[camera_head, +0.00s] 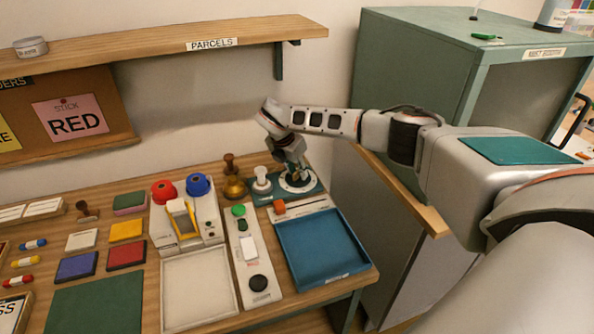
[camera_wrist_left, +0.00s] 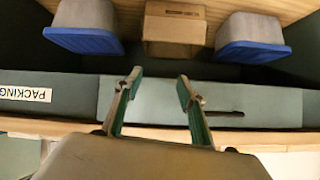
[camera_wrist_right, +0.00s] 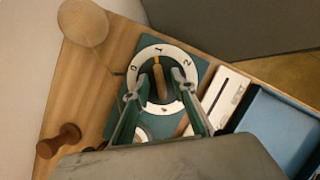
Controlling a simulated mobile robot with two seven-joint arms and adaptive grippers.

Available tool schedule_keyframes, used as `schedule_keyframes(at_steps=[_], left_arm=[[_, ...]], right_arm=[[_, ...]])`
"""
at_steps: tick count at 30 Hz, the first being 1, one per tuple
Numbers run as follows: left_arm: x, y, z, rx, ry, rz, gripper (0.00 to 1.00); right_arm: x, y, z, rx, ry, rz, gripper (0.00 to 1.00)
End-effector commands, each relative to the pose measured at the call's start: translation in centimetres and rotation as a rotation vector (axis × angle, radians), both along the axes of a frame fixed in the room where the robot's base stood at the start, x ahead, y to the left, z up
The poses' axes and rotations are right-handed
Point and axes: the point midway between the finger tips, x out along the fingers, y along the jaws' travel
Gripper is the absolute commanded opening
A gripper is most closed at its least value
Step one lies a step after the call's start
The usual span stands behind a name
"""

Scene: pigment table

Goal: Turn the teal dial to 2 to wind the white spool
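The dial (camera_wrist_right: 147,48) has a white ring with black numerals on a teal base (camera_wrist_right: 116,122). Its dark knob carries a wood-coloured bar, with an orange mark pointing about at 1 in the right wrist view. My right gripper (camera_wrist_right: 160,93) is open, its fingers on either side of the bar with gaps visible. In the head view my right gripper (camera_head: 295,172) is over the dial (camera_head: 299,187) and partly hides it. A white spool-like piece (camera_head: 262,184) stands left of the dial. My left gripper (camera_wrist_left: 160,82) is open and empty, away from the dial.
A blue tray (camera_head: 318,246) lies in front of the dial. A green cabinet (camera_head: 405,62) stands right. My left gripper faces a shelf with blue-and-grey bins (camera_wrist_left: 84,40) and a cardboard box (camera_wrist_left: 174,28).

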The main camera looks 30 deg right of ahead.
Motion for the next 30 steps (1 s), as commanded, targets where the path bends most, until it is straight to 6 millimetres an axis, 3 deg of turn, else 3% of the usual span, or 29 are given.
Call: schedule_keyframes(at_steps=[3, 6, 20, 30], left_arm=[[0.02, -0.01, 0.01, 0.000, 0.000, 0.000, 0.40], [0.02, -0.01, 0.01, 0.000, 0.000, 0.000, 0.40], [0.03, 0.00, -0.07, 0.000, 0.000, 0.000, 0.40], [-0.03, 0.01, -0.67, 0.000, 0.001, 0.000, 0.40]], right_arm=[[-0.01, 0.02, 0.01, 0.000, 0.000, 0.000, 0.23], [-0.01, 0.02, 0.01, 0.000, 0.000, 0.000, 0.00], [0.02, 0.08, 0.02, 0.000, 0.000, -0.051, 0.00], [0.22, 0.12, 0.00, -0.001, -0.001, -0.291, 0.00]])
